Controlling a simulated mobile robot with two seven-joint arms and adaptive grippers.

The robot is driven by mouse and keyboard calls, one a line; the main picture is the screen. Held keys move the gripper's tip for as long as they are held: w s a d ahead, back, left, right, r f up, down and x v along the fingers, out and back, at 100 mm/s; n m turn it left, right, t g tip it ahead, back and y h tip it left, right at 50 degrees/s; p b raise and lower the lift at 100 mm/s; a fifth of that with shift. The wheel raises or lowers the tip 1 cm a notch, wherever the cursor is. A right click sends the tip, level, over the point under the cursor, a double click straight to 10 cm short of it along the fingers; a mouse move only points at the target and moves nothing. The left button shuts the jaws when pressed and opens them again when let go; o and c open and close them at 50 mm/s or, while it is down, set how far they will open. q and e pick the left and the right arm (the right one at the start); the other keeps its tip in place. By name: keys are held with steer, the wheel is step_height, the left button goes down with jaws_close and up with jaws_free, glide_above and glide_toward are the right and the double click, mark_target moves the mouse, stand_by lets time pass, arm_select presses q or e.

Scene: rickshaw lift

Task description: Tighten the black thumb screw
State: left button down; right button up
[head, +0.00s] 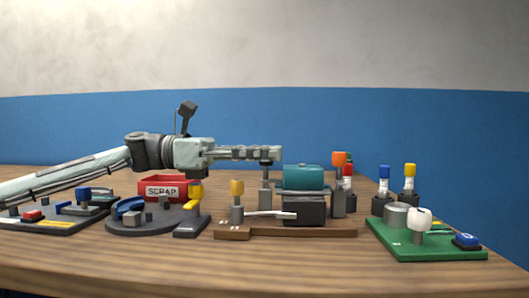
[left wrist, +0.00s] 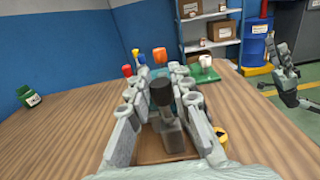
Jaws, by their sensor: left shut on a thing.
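My left gripper (head: 270,154) reaches in from the left, level, and is shut on the black thumb screw (left wrist: 160,92). In the left wrist view the screw's dark knob stands between the two fingers, above a grey post. In the head view the fingers hide most of the knob, and the grey post (head: 265,193) shows below them. The post stands on a brown wooden base (head: 290,231), left of a teal cylinder (head: 304,177) on a dark block. A grey jointed hand, probably my right gripper (left wrist: 287,68), shows at the right of the left wrist view; its opening is unclear.
A yellow-topped post (head: 237,188) and a pale lever (head: 270,215) share the wooden base. A red scrap bin (head: 163,188) and a dark round board (head: 158,222) are to the left. A green board (head: 425,245) is at the right. The table's front strip is clear.

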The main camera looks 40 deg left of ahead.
arm_select(q)
steer(key=shift+r, duration=0.15)
steer(key=c, duration=1.3)
jaws_free()
steer(key=shift+c, duration=0.2)
steer(key=v, duration=1.2)
